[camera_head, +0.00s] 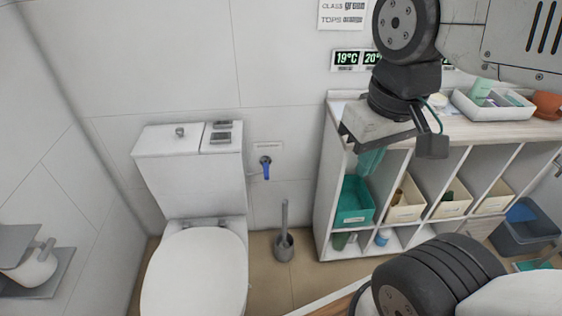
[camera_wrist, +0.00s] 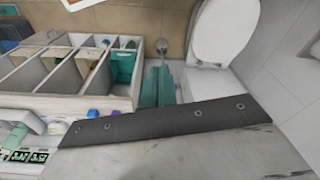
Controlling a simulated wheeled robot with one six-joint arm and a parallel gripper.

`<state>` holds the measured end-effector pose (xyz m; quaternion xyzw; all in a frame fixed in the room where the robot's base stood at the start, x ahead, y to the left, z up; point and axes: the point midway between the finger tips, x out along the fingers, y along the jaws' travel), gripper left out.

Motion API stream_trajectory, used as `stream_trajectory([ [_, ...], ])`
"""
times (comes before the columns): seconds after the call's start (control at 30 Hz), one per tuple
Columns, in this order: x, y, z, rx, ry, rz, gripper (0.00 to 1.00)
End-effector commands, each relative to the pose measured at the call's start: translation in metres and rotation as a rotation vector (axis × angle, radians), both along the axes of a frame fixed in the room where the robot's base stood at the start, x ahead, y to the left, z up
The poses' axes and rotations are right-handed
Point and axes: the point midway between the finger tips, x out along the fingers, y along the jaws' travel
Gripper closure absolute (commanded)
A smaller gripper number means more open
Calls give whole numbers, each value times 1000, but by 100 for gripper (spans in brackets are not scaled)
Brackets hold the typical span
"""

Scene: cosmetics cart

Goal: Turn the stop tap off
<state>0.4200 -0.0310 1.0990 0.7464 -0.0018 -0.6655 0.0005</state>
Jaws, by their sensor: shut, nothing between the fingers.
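The stop tap (camera_head: 265,167) is on the white wall in the head view, just right of the toilet cistern. It has a dark round body and a blue lever that points down. A small label plate is on the wall above it. My gripper (camera_head: 370,163) is to the right of the tap, in front of the shelf unit, with its teal fingers pointing down. The fingers are apart from the tap. In the wrist view the teal fingers (camera_wrist: 158,85) are together and hold nothing. I cannot make out the tap in the wrist view.
The toilet (camera_head: 195,265) stands left of the tap. A toilet brush in a grey holder (camera_head: 284,247) stands on the floor below it. The shelf unit (camera_head: 329,180), with several bins, is on the right. The wall between tap and shelf is clear.

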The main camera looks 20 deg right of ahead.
Motion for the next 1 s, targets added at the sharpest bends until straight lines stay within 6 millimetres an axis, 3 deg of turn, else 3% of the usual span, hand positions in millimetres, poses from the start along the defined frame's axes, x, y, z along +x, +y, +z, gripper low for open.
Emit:
stream_trajectory([
  [0.33, 1, 0, 0, 2, 1, 4, 100],
  [0.47, 18, 3, 4, 12, 7, 50, 100],
  [0.57, 48, 7, 9, 31, 12, 130, 100],
  [0.77, 138, 19, 6, 82, 9, 351, 100],
  [1.0, 253, 28, -31, 135, -23, 603, 100],
])
